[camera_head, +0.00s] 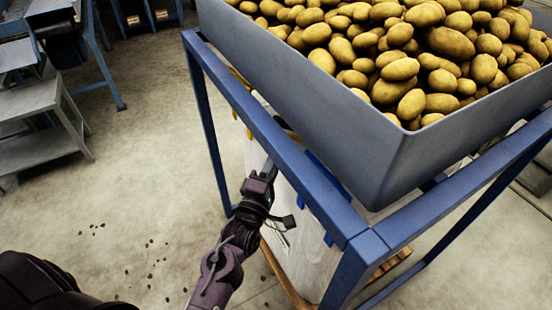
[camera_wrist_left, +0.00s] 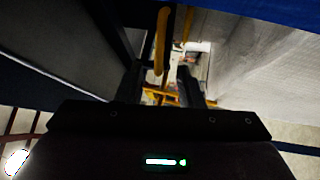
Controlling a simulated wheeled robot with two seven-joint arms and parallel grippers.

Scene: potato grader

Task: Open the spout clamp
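In the left wrist view, a yellow bar or handle (camera_wrist_left: 161,42) hangs upright under the hopper, ahead of my left gripper (camera_wrist_left: 160,82). It looks like part of the spout clamp, but its full shape and setting are hidden. The gripper's two dark fingers stand apart with a gap between them, and nothing is clearly held. In the head view my left gripper (camera_head: 268,166) reaches in under the blue frame beam, and its fingertips are largely hidden. My right gripper is not in view.
The grey hopper (camera_head: 300,85) full of potatoes (camera_head: 400,68) sits on a blue frame (camera_head: 297,170). A whitish bag (camera_head: 300,260) hangs below, above a wooden pallet (camera_head: 300,304). It also fills the wrist view's right (camera_wrist_left: 245,60).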

